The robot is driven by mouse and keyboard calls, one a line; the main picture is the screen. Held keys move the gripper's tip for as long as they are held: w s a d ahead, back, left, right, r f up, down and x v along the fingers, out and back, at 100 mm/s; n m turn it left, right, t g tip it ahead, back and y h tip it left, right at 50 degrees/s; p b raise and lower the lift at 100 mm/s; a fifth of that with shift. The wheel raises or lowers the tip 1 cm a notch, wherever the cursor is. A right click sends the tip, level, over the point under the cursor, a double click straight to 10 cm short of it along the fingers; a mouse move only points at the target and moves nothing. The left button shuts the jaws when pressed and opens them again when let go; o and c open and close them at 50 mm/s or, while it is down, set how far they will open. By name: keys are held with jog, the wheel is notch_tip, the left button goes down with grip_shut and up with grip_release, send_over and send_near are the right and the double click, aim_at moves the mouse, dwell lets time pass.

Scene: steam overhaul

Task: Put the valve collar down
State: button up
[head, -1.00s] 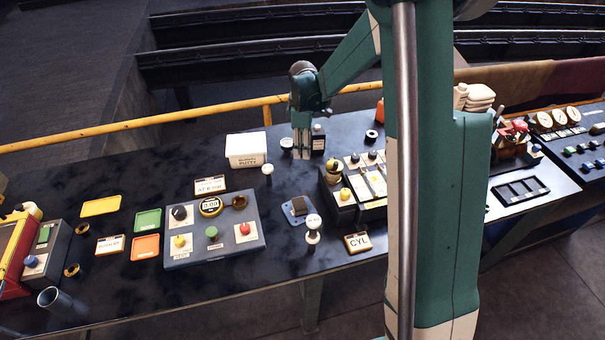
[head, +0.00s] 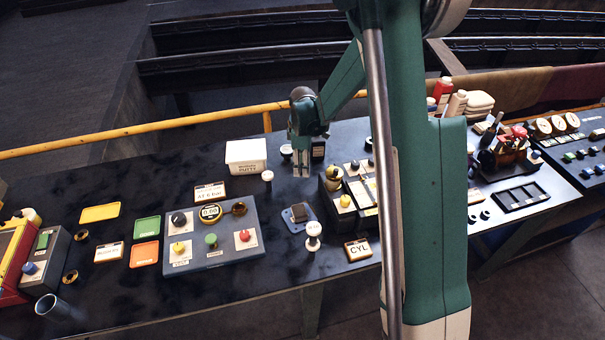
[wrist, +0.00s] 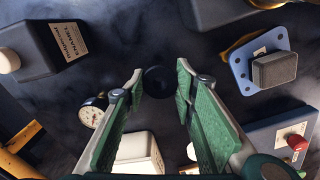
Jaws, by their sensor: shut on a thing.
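My gripper (head: 301,173) is over the middle of the bench, right of the white putty box. In the wrist view my gripper (wrist: 158,84) has its green-padded fingers closed on a dark round piece, which I take to be the valve collar (wrist: 158,82). The collar sits between the fingertips, above the dark bench top. I cannot make it out in the head view, and its exact height above the bench is unclear.
The putty box (head: 246,155) stands left of the gripper. A dark enamel tin (wrist: 42,48) and a gauge (wrist: 92,110) are close by. A blue plate with a grey block (head: 298,214) lies nearer.

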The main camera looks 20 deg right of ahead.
aim_at(302, 180)
dwell(0.3)
jog(key=shift+f, duration=1.9)
jog(key=shift+f, duration=0.15)
jog(key=o, duration=1)
notch_tip(302, 180, up, 12)
jog(key=shift+r, duration=0.25)
